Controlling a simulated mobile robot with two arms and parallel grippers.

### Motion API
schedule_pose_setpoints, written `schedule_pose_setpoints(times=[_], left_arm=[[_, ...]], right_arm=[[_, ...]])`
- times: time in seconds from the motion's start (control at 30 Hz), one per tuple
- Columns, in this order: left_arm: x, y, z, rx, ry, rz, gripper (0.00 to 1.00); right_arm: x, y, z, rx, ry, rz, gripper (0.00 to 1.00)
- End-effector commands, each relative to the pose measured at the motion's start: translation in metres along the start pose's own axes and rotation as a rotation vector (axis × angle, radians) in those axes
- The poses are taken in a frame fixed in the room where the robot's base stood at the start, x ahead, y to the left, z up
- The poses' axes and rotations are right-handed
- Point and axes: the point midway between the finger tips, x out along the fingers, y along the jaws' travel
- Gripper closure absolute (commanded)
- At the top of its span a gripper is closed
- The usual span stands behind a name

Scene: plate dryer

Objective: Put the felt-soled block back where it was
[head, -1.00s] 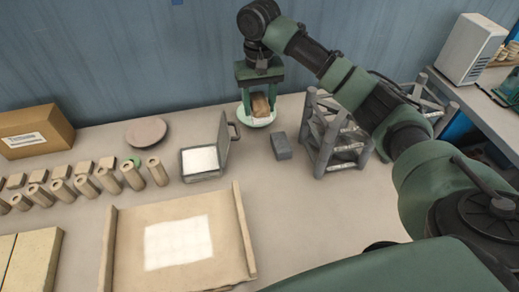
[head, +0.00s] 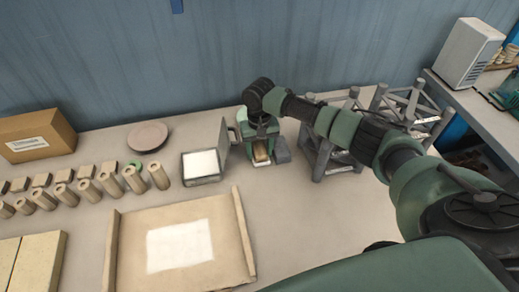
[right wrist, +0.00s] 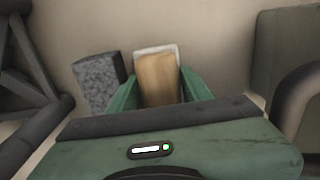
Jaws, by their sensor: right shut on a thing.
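My right gripper (head: 261,158) is shut on a tan wooden block with a pale sole, the felt-soled block (head: 261,149). It holds the block low over the table, between the open grey case and a small grey block. In the right wrist view the felt-soled block (right wrist: 157,80) is between the green fingers, with its pale layer showing along the far edge. I cannot tell whether it touches the table. My left gripper is out of view.
The small grey block (head: 282,150) is close at the gripper's right. The grey case (head: 203,179) with raised lid is at its left. A grey metal rack (head: 318,165) stands farther right. A tan tray (head: 200,280) lies in front; wooden cylinders (head: 134,180) stand left.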

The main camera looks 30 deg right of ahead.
Motion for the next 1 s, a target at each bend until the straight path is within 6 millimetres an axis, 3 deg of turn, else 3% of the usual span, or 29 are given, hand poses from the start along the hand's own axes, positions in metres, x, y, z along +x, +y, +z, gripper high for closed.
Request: schedule_pose_setpoints(times=[0.37, 0.4, 0.77, 0.87, 1.0], left_arm=[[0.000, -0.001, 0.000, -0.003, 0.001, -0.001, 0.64], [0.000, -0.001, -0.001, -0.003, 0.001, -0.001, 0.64], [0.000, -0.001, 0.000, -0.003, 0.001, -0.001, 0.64], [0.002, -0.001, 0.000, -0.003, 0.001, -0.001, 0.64], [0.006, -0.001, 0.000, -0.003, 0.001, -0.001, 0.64]], right_arm=[[0.004, 0.000, 0.000, 0.001, -0.001, 0.000, 1.00], [0.003, 0.000, 0.000, 0.001, 0.000, 0.000, 0.42], [0.001, 0.000, -0.001, 0.000, 0.001, 0.000, 0.42], [-0.008, 0.000, -0.001, -0.001, 0.002, -0.001, 0.42], [-0.034, 0.000, -0.002, 0.000, 0.005, -0.001, 0.42]])
